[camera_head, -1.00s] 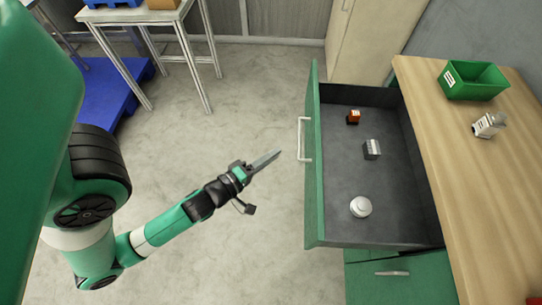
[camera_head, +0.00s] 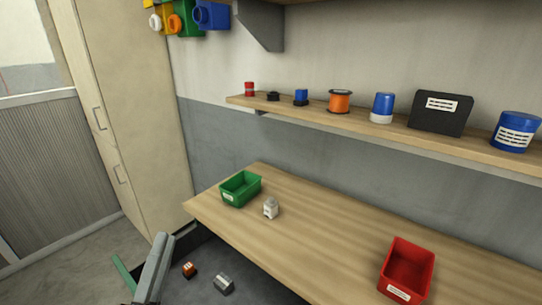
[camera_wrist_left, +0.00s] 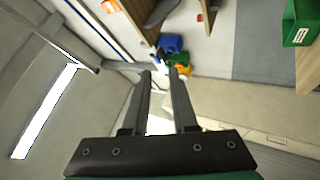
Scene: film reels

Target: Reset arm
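My left gripper (camera_head: 158,262) rises at the bottom left of the head view, pointing up, in front of the open drawer. In the left wrist view its two fingers (camera_wrist_left: 164,74) stand apart with nothing held between them. The open drawer (camera_head: 203,250) shows only in part, below the worktop. In it lie an orange-brown item (camera_head: 189,269) and a small grey block (camera_head: 223,284). My right gripper is not in view.
On the wooden worktop (camera_head: 330,235) stand a green bin (camera_head: 241,188), a small white-grey item (camera_head: 270,208) and a red bin (camera_head: 407,270). A wall shelf (camera_head: 400,131) holds several reels and containers. A tall beige cabinet (camera_head: 125,100) stands at left.

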